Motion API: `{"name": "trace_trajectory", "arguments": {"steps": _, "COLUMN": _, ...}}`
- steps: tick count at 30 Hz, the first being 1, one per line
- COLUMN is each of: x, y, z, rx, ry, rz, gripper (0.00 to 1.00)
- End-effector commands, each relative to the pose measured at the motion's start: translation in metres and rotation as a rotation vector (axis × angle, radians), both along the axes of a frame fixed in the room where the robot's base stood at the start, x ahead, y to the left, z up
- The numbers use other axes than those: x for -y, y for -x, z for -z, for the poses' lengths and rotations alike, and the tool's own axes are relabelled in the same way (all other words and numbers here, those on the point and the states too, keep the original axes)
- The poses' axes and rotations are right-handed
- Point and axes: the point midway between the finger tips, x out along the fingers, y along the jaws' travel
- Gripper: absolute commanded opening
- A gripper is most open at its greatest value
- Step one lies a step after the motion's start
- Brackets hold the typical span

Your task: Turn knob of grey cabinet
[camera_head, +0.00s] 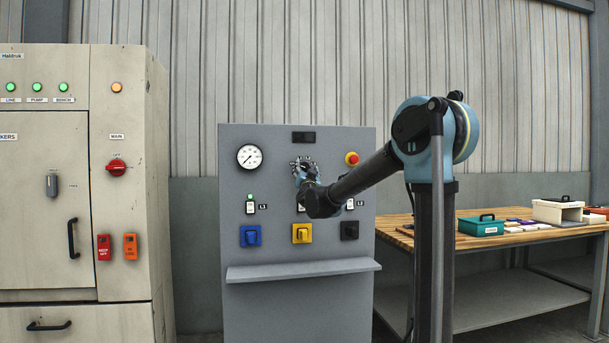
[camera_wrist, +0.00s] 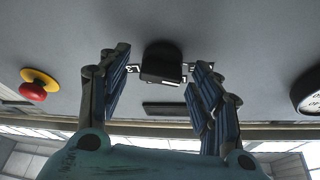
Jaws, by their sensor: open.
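The grey cabinet (camera_head: 350,301) stands upright against the wall in the head view. My gripper (camera_head: 302,162) is in front of its upper middle, between the gauge and the red button, and hides the knob there. In the wrist view, which is upside down, a black knob (camera_wrist: 162,60) with small white labels around it sits on the grey panel. My gripper (camera_wrist: 160,68) is open, with one finger on each side of the knob. Gaps show between the fingers and the knob; I cannot tell how far the fingertips are from the panel.
The gauge (camera_head: 249,156) and the red emergency button (camera_head: 352,158) flank my gripper. Blue (camera_head: 251,235), yellow (camera_head: 302,233) and black (camera_head: 349,230) sockets sit lower, above a shelf (camera_head: 303,270). A beige cabinet (camera_head: 130,200) stands left, a wooden workbench (camera_head: 480,240) right.

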Motion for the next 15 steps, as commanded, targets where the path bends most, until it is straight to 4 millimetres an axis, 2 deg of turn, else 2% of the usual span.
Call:
{"name": "trace_trajectory", "arguments": {"steps": 8, "x": -0.0012, "y": -0.0005, "z": -0.0005, "rx": 0.000, "ry": -0.001, "rz": -0.001, "gripper": 0.58}}
{"name": "trace_trajectory", "arguments": {"steps": 13, "x": -0.0014, "y": -0.0003, "z": -0.0006, "rx": 0.000, "ry": -0.001, "rz": -0.001, "gripper": 0.20}}
{"name": "trace_trajectory", "arguments": {"steps": 14, "x": -0.0014, "y": -0.0003, "z": -0.0006, "rx": 0.000, "ry": -0.001, "rz": -0.001, "gripper": 0.14}}
{"name": "trace_trajectory", "arguments": {"steps": 15, "x": -0.0014, "y": -0.0003, "z": -0.0006, "rx": 0.000, "ry": -0.001, "rz": -0.001, "gripper": 0.14}}
